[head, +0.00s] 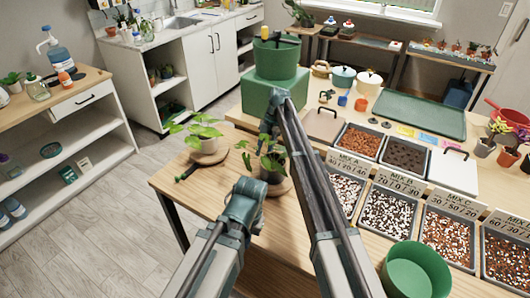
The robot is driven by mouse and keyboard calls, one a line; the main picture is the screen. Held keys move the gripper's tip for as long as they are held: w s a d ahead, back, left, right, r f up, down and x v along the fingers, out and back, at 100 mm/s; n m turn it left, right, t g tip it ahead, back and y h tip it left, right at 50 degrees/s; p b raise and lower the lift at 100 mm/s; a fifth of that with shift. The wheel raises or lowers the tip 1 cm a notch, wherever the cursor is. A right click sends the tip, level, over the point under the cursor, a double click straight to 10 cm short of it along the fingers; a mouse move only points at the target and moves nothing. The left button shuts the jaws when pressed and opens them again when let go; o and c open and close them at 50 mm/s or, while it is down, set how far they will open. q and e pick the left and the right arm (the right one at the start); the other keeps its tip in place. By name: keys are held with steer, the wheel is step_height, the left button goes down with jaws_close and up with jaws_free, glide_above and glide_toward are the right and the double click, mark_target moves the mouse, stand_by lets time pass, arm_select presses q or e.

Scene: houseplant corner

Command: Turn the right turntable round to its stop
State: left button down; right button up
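Two round wooden turntables stand on the near-left part of the wooden table. The left turntable (211,157) carries a potted leafy plant (203,139), and a dark green handle (186,172) sticks out at its left. The right turntable (284,187) carries another potted plant (272,163). Its near side is partly hidden by my arms, and I see no handle on it. My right gripper (266,142) hangs down just behind this plant; its fingers are too small and covered to read. My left arm ends low in front of the right turntable, with its gripper hidden.
A green block (275,92) with a green pot on it stands behind the turntables. Bins of soil mix (388,212), a green tray (421,113) and a green pot (416,272) fill the right side. The table's left edge is close to the turntables.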

steer(key=shift+d, duration=0.2)
steer(key=shift+r, duration=0.15)
steer(key=p+v, duration=1.2)
steer(key=v, duration=0.1)
steer(key=shift+r+p, duration=0.2)
steer(key=shift+p, duration=0.15)
steer(key=shift+w, duration=0.1)
